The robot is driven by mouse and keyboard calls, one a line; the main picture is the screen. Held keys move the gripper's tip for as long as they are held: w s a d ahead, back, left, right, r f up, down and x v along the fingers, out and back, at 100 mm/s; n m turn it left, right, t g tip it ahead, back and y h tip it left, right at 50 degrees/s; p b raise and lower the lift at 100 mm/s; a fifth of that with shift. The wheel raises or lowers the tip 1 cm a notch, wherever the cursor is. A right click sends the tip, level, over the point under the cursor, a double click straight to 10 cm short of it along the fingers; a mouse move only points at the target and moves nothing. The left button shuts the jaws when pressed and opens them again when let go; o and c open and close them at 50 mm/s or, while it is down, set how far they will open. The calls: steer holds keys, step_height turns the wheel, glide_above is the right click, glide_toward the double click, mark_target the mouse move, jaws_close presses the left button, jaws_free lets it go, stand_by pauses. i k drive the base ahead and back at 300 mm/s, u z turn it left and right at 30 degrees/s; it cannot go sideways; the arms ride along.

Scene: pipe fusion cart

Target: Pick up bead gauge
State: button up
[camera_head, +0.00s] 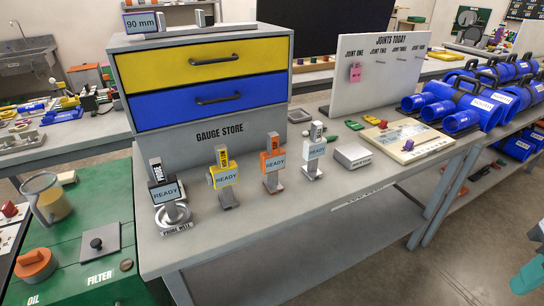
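Several small gauges stand in a row on the grey bench in front of the gauge store, most with a READY label. I cannot read which one is the bead gauge. The yellow gauge (224,176) stands second from the left. The orange gauge (272,164) is to its right, and the white gauge (314,151) is farther right. No gripper fingers can be made out; only teal parts are cut off at the lower right edge.
The gauge store (208,128) has a yellow drawer and a blue drawer, both shut. Behind the bench's right part stands the JOINTS TODAY board (353,97). A beige tray (420,145) and blue clamps (455,108) lie to the right. A green unit (78,232) adjoins the left end.

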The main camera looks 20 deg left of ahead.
mark_target(314, 148)
steer(key=u, duration=0.3)
steer(key=i, duration=0.9)
steer(key=z, duration=0.05)
